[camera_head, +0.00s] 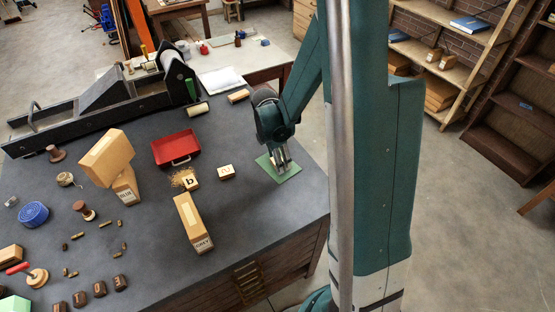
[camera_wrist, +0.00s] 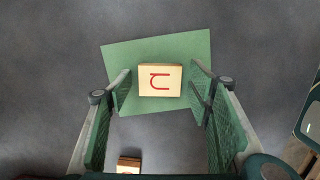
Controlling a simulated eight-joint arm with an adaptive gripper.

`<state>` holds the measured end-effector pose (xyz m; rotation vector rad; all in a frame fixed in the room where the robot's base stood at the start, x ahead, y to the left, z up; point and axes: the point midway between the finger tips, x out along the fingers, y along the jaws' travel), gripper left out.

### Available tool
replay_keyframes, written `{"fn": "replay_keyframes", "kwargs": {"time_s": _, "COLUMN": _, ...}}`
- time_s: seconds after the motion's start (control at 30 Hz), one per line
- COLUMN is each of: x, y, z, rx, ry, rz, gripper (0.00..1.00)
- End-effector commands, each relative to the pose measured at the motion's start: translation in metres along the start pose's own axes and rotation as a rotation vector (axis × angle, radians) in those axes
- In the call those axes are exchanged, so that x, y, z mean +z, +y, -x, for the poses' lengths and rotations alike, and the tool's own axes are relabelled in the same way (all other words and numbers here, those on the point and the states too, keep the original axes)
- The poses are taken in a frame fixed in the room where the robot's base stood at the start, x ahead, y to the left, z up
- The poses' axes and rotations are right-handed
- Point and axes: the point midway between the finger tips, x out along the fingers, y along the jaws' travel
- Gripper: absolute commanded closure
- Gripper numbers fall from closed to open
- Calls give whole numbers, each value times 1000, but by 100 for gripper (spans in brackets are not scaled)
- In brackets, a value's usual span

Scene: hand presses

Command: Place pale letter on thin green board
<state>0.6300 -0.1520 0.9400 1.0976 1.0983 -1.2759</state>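The thin green board (camera_head: 290,171) lies flat on the dark table near its right edge; it also shows in the wrist view (camera_wrist: 125,60). In the wrist view a pale letter block (camera_wrist: 160,88) with a red U-like mark lies over the middle of the board, seemingly resting on it. My gripper (camera_head: 280,168) is low over the board. In the wrist view my gripper (camera_wrist: 161,90) is open, its fingers on either side of the block with a gap at each side. In the head view my fingers hide the block.
Another letter block (camera_head: 226,172) and a "b" block (camera_head: 191,183) stand to the left, by a red tray (camera_head: 176,148). The table around the board is clear.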

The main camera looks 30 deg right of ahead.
Motion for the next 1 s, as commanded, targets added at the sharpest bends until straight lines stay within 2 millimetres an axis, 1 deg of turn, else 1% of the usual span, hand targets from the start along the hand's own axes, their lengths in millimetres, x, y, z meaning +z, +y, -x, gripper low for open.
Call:
{"fn": "replay_keyframes", "kwargs": {"time_s": 0.37, "x": 0, "y": 0, "z": 2, "rx": 0, "ry": 0, "rz": 0, "gripper": 49}}
{"fn": "replay_keyframes", "kwargs": {"time_s": 0.53, "x": 0, "y": 0, "z": 7, "rx": 0, "ry": 0, "rz": 0, "gripper": 49}}
{"fn": "replay_keyframes", "kwargs": {"time_s": 0.77, "x": 0, "y": 0, "z": 25, "rx": 0, "ry": 0, "rz": 1, "gripper": 49}}
{"fn": "replay_keyframes", "kwargs": {"time_s": 1.0, "x": 1, "y": 0, "z": 51, "rx": 0, "ry": 0, "rz": 0, "gripper": 49}}
